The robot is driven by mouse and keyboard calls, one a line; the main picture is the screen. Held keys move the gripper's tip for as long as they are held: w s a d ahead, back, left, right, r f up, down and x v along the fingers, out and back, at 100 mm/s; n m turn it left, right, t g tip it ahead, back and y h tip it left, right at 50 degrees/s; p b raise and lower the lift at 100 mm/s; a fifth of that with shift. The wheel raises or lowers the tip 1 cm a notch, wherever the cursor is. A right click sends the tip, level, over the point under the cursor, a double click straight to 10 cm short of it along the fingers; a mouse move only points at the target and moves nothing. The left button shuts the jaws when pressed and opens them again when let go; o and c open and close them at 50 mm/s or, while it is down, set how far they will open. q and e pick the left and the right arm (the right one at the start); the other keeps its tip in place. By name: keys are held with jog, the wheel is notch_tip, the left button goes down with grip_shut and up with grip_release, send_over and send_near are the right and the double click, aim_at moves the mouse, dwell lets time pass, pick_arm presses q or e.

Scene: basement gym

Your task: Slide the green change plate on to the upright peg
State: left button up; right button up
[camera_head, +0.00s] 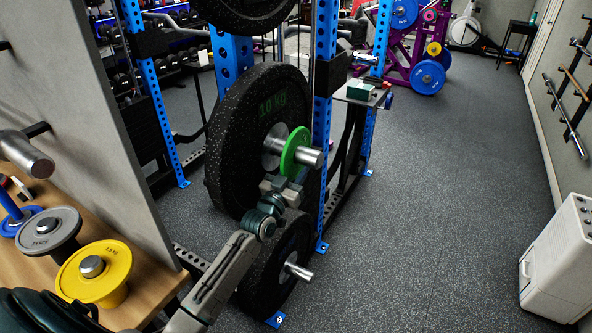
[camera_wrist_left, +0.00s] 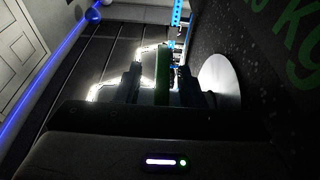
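The green change plate (camera_head: 295,151) is around the silver peg (camera_head: 313,158) on the rack, in front of a large black plate marked 10 kg (camera_head: 237,130). The peg's end sticks out past the green plate. My left gripper (camera_head: 283,187) is at the green plate's lower edge. In the left wrist view the green plate (camera_wrist_left: 162,76) stands edge-on between the two fingers (camera_wrist_left: 160,84), with a gap visible beside it, so the gripper looks open. My right gripper is not in view.
A lower peg (camera_head: 298,271) holds another black plate (camera_head: 266,275). Blue rack posts (camera_head: 325,100) stand close by. A wooden bench top (camera_head: 140,290) at left holds grey (camera_head: 48,230) and yellow (camera_head: 95,273) plates. The floor (camera_head: 430,210) to the right is clear up to a white unit (camera_head: 560,258).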

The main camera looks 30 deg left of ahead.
pick_arm(q)
jog(key=shift+f, duration=0.25)
jog(key=shift+s+p, duration=0.3)
jog(key=shift+s, duration=0.1)
jog(key=p+v, duration=0.2)
jog(key=v, duration=0.8)
